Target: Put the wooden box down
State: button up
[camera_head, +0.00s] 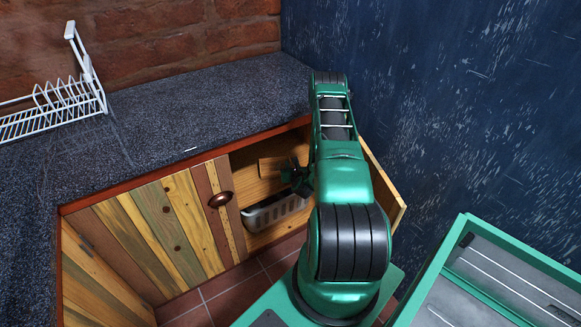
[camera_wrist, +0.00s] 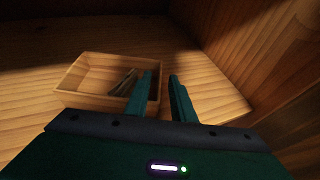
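The wooden box (camera_wrist: 83,97) is a shallow, open-topped tray of light wood, seen in the wrist view on the wooden surface inside the cabinet. Thin dark pieces show in its right part. My gripper (camera_wrist: 162,75) has its two green fingers apart, with the left finger over the box and the right finger just outside its right wall. The wall lies between them, and a gap shows beside it. In the head view my gripper (camera_head: 298,178) is inside the cabinet opening, with a wooden piece (camera_head: 273,167), likely the box, beside it.
The cabinet has a striped wooden door (camera_head: 170,230) at left and an open door (camera_head: 384,190) at right. A grey perforated basket (camera_head: 274,211) is below my gripper. The countertop (camera_head: 210,110) holds a white rack (camera_head: 55,108). A blue wall (camera_head: 440,100) is at right.

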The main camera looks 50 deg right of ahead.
jog(key=shift+r, duration=0.1)
jog(key=shift+v, duration=2.4)
jog(key=shift+s+a, duration=0.25)
jog(key=shift+a, duration=0.2)
jog(key=shift+s+a+r, duration=0.25)
jog(key=shift+s+r, duration=0.05)
jog(key=shift+r, duration=0.05)
jog(key=v, duration=0.5)
jog(key=shift+s, duration=0.3)
jog(key=shift+w, duration=0.1)
